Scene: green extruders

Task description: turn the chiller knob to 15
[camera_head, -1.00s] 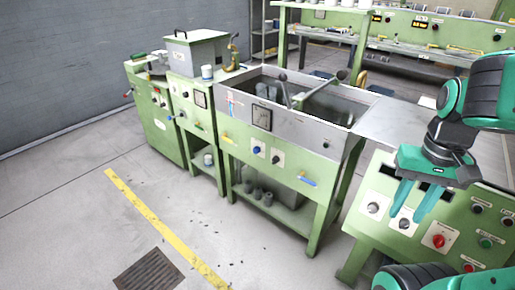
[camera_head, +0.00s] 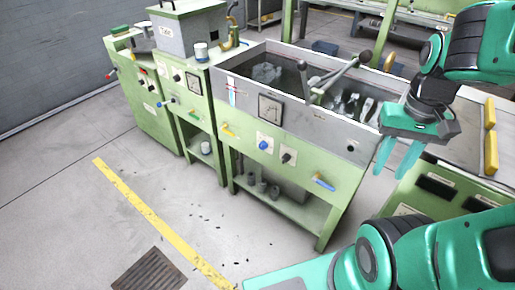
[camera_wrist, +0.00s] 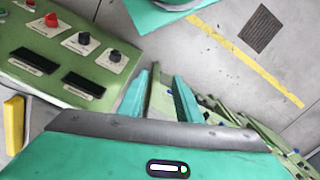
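My gripper (camera_head: 397,160) is open and empty, pointing down in front of the right end of the steel tank in the head view. Its two fingers also show apart in the wrist view (camera_wrist: 160,98). In the wrist view, a green control panel (camera_wrist: 40,75) at the left carries black knobs (camera_wrist: 84,38) (camera_wrist: 115,56) on white plates and a red knob (camera_wrist: 51,19). The green cabinet under the tank has a blue knob (camera_head: 264,144) and a black knob (camera_head: 287,158). No label is readable, so I cannot tell which is the chiller knob.
The steel tank (camera_head: 310,121) has levers on top and a dial gauge (camera_head: 270,109) on its front. A blue-handled valve (camera_head: 324,182) projects below. My arm covers much of the right side.

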